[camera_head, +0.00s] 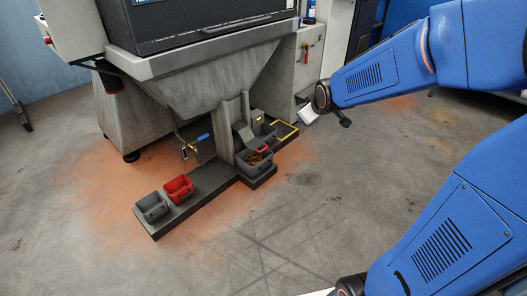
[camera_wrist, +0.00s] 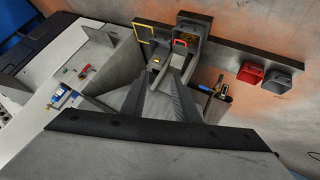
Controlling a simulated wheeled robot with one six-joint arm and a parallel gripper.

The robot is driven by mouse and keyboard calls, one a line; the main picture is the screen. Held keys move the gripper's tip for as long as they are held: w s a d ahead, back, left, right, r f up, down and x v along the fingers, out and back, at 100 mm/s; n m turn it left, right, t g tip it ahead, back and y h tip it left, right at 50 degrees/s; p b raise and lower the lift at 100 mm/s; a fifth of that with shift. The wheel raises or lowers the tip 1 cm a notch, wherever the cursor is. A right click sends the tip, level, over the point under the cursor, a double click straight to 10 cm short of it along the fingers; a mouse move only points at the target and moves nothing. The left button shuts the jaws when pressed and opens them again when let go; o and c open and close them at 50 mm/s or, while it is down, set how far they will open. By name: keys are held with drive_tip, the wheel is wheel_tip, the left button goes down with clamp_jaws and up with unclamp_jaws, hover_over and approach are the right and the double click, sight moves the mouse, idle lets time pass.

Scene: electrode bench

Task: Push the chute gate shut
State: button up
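The grey chute (camera_head: 243,132) slopes down from beneath the hopper and also shows in the wrist view. A red handle (camera_head: 262,149) at its lower end, above a grey bin (camera_head: 254,168) of brass-coloured pieces, looks like the chute gate's; it shows in the wrist view as a red loop (camera_wrist: 181,42). I cannot tell how far the gate stands open. My gripper (camera_head: 326,117) is right of the chute, apart from it. In the wrist view its two grey fingers (camera_wrist: 167,72) are spread with nothing between them, pointing toward the chute and bin.
A red bin (camera_head: 178,188) and a second grey bin (camera_head: 152,206) stand on the dark plinth (camera_head: 200,198). A yellow outline (camera_head: 287,129) lies right of the chute. The floor in front is clear.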

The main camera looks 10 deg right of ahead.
sight(263, 150)
drive_tip(key=w+a+f+n+t+y, duration=0.1)
drive_tip(key=w+f+n+t, duration=0.15)
drive_tip(key=w+f, duration=0.7)
drive_tip(key=w+f+n+t, duration=0.25)
drive_tip(key=w+f, duration=0.35)
drive_tip(key=w, duration=0.7)
drive_tip(key=w+a+f+n+t+y, duration=0.1)
drive_tip(key=w+f+n, duration=0.2)
drive_tip(key=f, duration=0.8)
drive_tip(key=w+a+f+n+t+y, duration=0.1)
drive_tip(key=w+f+n+t, duration=0.15)
drive_tip(key=f, duration=0.85)
drive_tip(key=s+f+n+t+y, duration=0.25)
drive_tip(key=s+f, duration=0.35)
drive_tip(key=f, duration=0.7)
drive_tip(key=shift+n+g+h, duration=0.3)
drive_tip(key=shift+g+h, duration=0.15)
drive_tip(key=shift+g, duration=0.05)
drive_tip(key=x, duration=1.1)
drive_tip(key=a+x, duration=0.1)
drive_tip(key=x, duration=0.5)
drive_tip(key=shift+r, duration=0.3)
clamp_jaws()
